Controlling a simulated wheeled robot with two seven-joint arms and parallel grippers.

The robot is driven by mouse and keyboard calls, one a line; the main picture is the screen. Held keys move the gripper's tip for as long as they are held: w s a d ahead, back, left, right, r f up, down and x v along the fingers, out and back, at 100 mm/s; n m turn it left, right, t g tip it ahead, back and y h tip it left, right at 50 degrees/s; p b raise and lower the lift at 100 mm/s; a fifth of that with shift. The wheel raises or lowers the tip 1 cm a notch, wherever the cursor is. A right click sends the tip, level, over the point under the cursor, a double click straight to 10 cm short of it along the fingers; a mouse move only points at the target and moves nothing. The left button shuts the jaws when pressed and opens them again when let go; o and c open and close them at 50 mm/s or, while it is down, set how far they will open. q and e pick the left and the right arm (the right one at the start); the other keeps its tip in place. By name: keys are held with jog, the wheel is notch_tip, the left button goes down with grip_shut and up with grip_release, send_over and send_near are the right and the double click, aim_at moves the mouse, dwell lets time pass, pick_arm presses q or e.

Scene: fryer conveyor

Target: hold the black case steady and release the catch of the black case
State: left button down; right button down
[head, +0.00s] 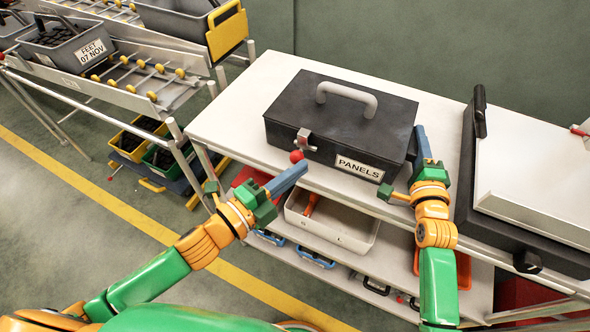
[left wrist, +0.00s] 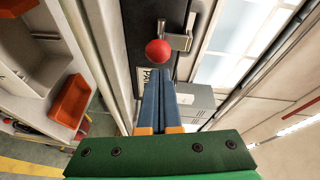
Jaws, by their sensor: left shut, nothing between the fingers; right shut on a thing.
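The black case (head: 340,120) sits upright and closed on the white table, with a grey handle (head: 346,96) on its lid and a PANELS label on its front. Its metal catch with a red ball knob (head: 296,156) is at the left of the front face. In the left wrist view the red knob (left wrist: 158,53) stands just beyond my left fingertips. My left gripper (head: 301,168) is shut and empty, its tips close below the knob; contact cannot be told. My right gripper (head: 421,133) is shut on the case at its right side; its exact grip is partly hidden.
A black machine with a white lid (head: 540,165) stands close to the right of the case. A white bin (head: 330,232) is on the shelf below. A roller conveyor with grey bins (head: 70,48) is at the left. The table left of the case is clear.

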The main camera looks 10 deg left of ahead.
pick_arm(q)
jog(key=a, duration=0.2)
jog(key=w+a, duration=0.1)
jog(key=a, duration=0.1)
jog(key=shift+w+a, duration=0.2)
dwell(0.5)
jog(key=s+a+r, duration=0.1)
jog(key=s+a, duration=0.2)
jog(key=s, duration=0.8)
jog(key=shift+a, duration=0.35)
jog(key=shift+r, duration=0.1)
pick_arm(e)
jog(key=c, duration=0.5)
grip_release()
